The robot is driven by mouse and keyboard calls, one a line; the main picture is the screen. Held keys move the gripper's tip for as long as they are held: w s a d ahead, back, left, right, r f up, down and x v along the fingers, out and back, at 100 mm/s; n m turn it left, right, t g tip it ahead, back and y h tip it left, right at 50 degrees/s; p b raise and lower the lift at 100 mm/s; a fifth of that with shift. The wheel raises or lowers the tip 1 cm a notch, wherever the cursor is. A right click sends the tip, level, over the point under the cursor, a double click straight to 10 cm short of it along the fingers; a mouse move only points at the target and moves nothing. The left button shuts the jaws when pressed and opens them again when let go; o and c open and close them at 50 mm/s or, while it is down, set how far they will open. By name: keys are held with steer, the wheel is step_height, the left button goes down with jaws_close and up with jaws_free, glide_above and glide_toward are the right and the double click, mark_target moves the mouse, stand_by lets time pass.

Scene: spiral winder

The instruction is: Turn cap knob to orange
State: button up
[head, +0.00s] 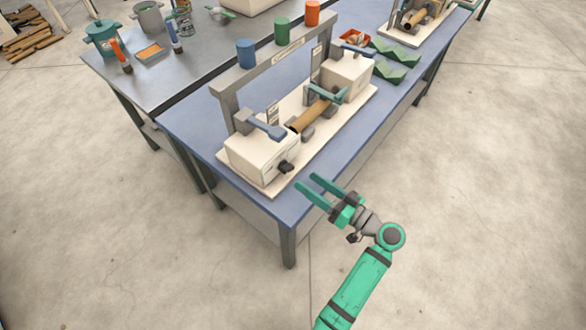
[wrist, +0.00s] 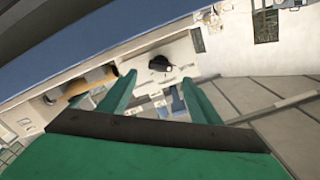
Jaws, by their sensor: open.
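A small black knob (head: 286,167), which I take for the cap knob, sits on the near end face of the white winder housing (head: 255,158). In the wrist view the knob (wrist: 159,63) shows dark against the pale face, just beyond the fingertips. Its setting and any orange mark beside it are too small to make out. My green gripper (head: 307,182) is open and empty off the table's near end, close to the knob but apart from it. In the wrist view its two fingers (wrist: 158,80) stand either side below the knob.
The winder stands on a blue table (head: 200,135) with a brown tube (head: 308,116) across it. Blue (head: 245,54), green (head: 282,31) and orange (head: 312,13) cylinders top its grey frame (head: 232,83). Green angular pieces (head: 392,71) lie behind. Floor around my arm is clear.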

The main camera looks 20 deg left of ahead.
mark_target(290, 170)
steer(key=x, duration=0.7)
steer(key=shift+a, duration=0.1)
steer(key=c, duration=1)
steer(key=shift+c, duration=0.2)
